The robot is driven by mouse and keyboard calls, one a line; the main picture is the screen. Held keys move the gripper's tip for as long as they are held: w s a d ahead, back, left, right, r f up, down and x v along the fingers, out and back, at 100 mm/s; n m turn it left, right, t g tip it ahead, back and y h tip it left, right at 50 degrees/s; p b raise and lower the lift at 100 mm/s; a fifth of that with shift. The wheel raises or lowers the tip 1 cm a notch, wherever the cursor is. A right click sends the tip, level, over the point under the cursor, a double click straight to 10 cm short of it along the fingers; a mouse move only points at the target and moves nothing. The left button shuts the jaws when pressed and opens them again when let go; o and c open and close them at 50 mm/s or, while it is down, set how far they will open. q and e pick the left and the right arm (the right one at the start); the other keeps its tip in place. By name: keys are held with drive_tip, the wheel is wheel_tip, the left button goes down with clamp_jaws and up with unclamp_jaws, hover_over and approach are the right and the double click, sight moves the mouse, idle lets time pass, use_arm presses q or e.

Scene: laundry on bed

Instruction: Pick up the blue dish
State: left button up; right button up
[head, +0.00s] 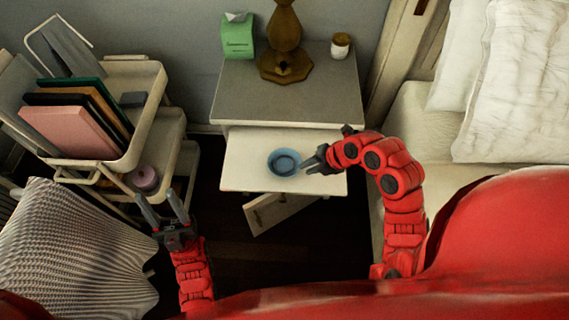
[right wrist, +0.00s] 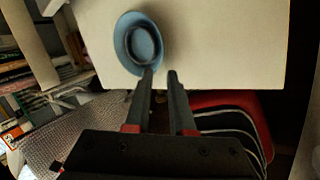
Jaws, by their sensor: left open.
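The blue dish (head: 284,162) is a small round dish on the pale lower shelf or drawer top of the nightstand. It also shows in the right wrist view (right wrist: 127,28). My right gripper (head: 312,164) is just right of the dish, low over the surface. In the right wrist view my right gripper (right wrist: 160,74) has its fingers apart with nothing held between them. One fingertip overlaps the dish's rim in that view; I cannot tell whether it touches. My left gripper (head: 162,207) is open and empty, away from the dish at the lower left.
A lamp (head: 286,40), a green tissue box (head: 238,38) and a small jar (head: 341,45) stand on the nightstand top (head: 290,105). A cart (head: 150,115) with books is at left, beside a knitted cloth (head: 75,250). The bed (head: 420,125) is at right.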

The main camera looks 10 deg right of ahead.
sight(297, 172)
drive_tip(key=p+x, duration=0.1)
drive_tip(key=x, duration=0.4)
drive_tip(key=shift+w, duration=0.1)
clamp_jaws()
idle(1.3)
